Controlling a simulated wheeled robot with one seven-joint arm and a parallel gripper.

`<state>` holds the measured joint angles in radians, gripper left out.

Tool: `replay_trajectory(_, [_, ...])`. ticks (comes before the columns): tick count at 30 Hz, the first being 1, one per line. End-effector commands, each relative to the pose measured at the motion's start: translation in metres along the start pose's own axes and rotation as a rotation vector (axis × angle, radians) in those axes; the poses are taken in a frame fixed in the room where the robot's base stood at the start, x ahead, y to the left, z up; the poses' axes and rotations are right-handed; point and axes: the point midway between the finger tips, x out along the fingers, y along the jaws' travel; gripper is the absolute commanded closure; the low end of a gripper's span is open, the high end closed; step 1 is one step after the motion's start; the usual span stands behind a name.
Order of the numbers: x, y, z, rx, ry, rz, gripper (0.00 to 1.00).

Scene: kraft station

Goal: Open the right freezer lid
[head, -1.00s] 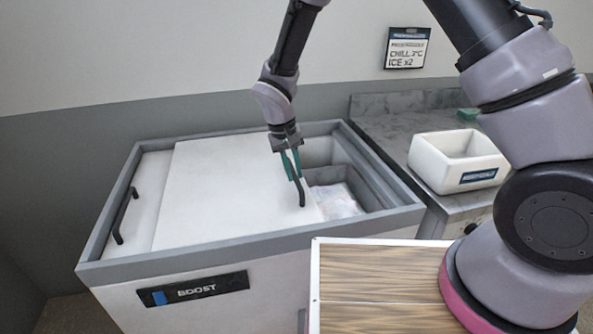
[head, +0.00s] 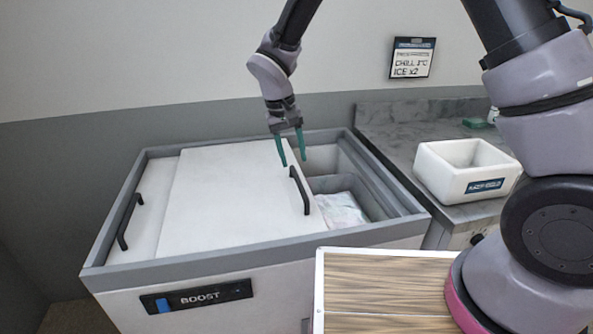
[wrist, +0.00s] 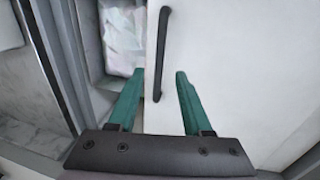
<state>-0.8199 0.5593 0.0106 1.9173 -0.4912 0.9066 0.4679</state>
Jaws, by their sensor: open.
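The chest freezer has a white right lid (head: 225,205) slid to the left, overlapping the left lid (head: 153,200). The right side of the freezer is uncovered and shows the inside. The right lid's black handle (head: 299,190) stands near its right edge; it also shows in the wrist view (wrist: 162,50). My gripper (head: 293,162) is open and empty, its green fingers pointing down above the far end of the handle. In the wrist view the fingers (wrist: 155,75) are on either side of the handle's line. I cannot tell whether they touch the lid.
A pale bag (head: 340,208) lies in the open freezer compartment. A white bin (head: 466,172) stands on the grey counter (head: 395,130) to the right. A wooden-topped surface (head: 385,290) is in front. A sign (head: 412,58) hangs on the wall.

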Motion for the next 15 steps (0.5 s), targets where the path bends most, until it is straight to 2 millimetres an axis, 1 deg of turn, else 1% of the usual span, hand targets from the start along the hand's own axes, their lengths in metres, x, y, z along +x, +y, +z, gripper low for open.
replay_trajectory(1, [-0.009,0.000,0.000,-0.001,0.002,-0.001,0.50])
replay_trajectory(6, [-0.025,0.000,0.000,-0.001,0.001,0.000,0.50])
replay_trajectory(9, [-0.029,0.000,0.000,-0.002,0.000,0.000,0.50])
replay_trajectory(15, [-0.029,0.000,0.000,-0.001,-0.001,0.000,0.50])
